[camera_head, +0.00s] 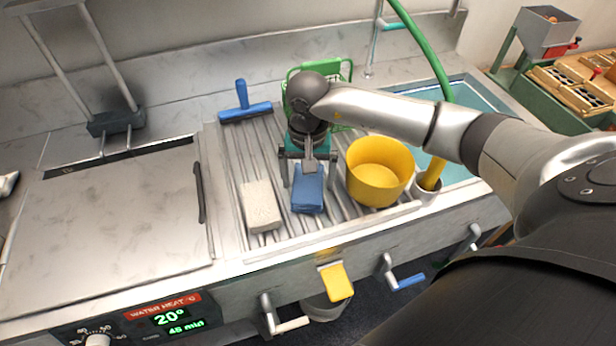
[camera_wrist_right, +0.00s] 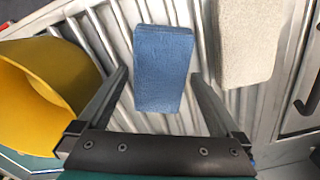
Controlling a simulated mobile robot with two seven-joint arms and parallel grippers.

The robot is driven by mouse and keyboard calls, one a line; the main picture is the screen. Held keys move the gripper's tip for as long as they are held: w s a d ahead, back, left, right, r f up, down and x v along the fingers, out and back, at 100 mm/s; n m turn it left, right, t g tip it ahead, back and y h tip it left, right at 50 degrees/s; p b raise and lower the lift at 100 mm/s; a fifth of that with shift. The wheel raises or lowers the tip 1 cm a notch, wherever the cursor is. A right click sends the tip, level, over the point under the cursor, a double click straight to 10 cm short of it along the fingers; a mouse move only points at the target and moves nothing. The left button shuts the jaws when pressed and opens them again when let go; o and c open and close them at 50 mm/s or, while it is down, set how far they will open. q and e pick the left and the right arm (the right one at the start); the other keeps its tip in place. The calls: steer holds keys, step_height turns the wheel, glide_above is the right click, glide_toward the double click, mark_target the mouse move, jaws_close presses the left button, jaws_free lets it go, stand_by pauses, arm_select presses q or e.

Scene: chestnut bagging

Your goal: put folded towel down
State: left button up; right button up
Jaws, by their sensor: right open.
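A folded blue towel (camera_head: 308,193) lies on the ribbed metal drainboard (camera_head: 283,226), between a white block-shaped cloth or sponge and a yellow bucket. My right gripper (camera_head: 302,176) is above the towel, pointing down, with its fingers spread. In the right wrist view the blue towel (camera_wrist_right: 163,66) lies flat between and beyond the open fingers of my right gripper (camera_wrist_right: 160,85), with a visible gap on each side. My left gripper is not in view.
The white block (camera_head: 260,206) lies left of the towel, the yellow bucket (camera_head: 377,185) right. A blue squeegee (camera_head: 243,104) and a green wire basket (camera_head: 342,82) are behind. A yellow lever (camera_head: 336,281) is on the front panel. The flat lid (camera_head: 105,235) at left is clear.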

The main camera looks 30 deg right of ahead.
mark_target(308, 183)
step_height(308, 183, up, 12)
stand_by(0.4)
stand_by(0.4)
